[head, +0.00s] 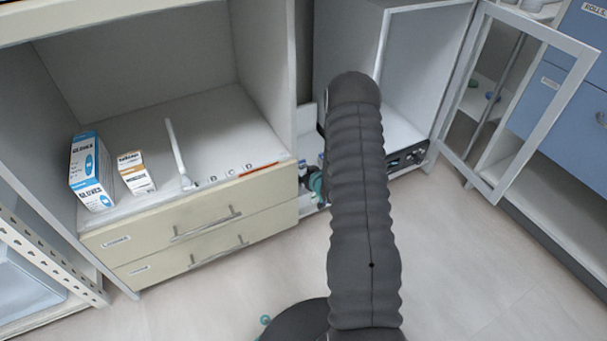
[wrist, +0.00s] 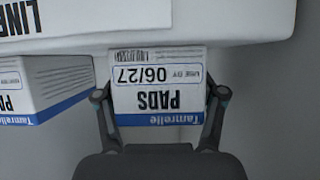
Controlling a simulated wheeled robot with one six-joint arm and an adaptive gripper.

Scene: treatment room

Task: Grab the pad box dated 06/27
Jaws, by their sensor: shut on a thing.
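The pad box dated 06/27 (wrist: 158,82) is white with a blue band and shows upside down in the wrist view, with "PADS" and "USE BY 06/27" readable. My gripper (wrist: 162,97) has one finger on each side of this box and is shut on it. A second, similar pad box (wrist: 48,85) stands to the left in the wrist view; its date is not readable. In the head view my arm hides the gripper and most of what is in front of it.
A pale surface with a large label (wrist: 85,15) lies close above the held box in the wrist view. In the head view, a glove box (head: 90,172) and a smaller box (head: 135,173) stand on the left shelf. An open glass door (head: 515,100) stands at the right.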

